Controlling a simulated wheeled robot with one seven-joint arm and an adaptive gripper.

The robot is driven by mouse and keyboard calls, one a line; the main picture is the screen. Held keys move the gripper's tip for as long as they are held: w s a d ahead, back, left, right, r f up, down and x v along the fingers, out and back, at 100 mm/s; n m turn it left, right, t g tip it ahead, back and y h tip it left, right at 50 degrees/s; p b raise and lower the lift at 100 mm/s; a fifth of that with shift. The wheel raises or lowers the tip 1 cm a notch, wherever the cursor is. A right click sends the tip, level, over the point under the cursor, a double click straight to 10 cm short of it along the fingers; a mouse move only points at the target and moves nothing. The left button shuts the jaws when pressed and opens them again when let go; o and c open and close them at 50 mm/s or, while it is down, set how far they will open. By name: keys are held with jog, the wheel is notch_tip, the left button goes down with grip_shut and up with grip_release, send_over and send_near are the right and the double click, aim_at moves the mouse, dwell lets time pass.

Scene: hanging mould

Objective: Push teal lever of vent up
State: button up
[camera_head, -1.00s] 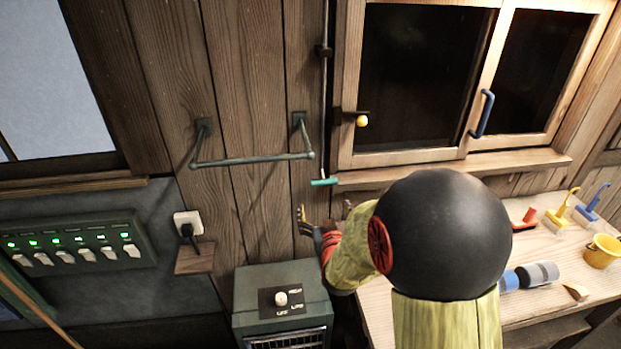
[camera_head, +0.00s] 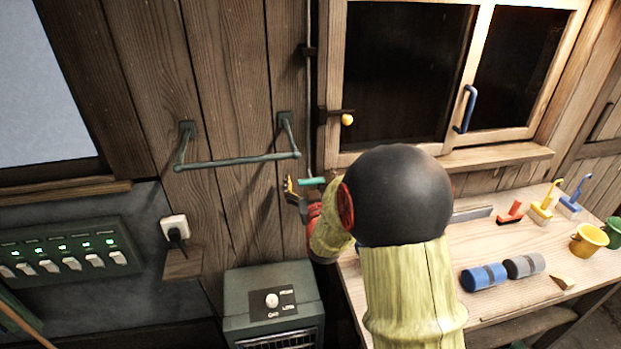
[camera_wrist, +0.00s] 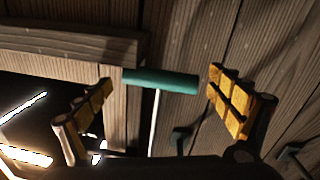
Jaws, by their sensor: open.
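The teal lever (camera_head: 312,182) is a short horizontal bar at the bottom of a thin vertical rod (camera_head: 311,110) on the wood wall, left of the window. In the wrist view the teal lever (camera_wrist: 160,81) lies between my two yellow-padded fingers, with the pale rod running down the picture from it. My gripper (camera_wrist: 157,92) is open and the lever appears apart from both fingers. In the head view my gripper (camera_head: 294,190) is at the lever's left end, partly hidden by my arm.
A green towel rail (camera_head: 240,160) sticks out left of the rod. A yellow knob (camera_head: 347,119) is on the window frame to the right. A heater box (camera_head: 270,300) stands below. The workbench (camera_head: 430,315) holds blue and grey cylinders (camera_head: 503,272) and several tools.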

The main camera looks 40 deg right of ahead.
jog(key=shift+c, duration=1.3)
jog(key=shift+r, duration=0.1)
jog(key=c, duration=1.8)
jog(key=shift+o, duration=0.2)
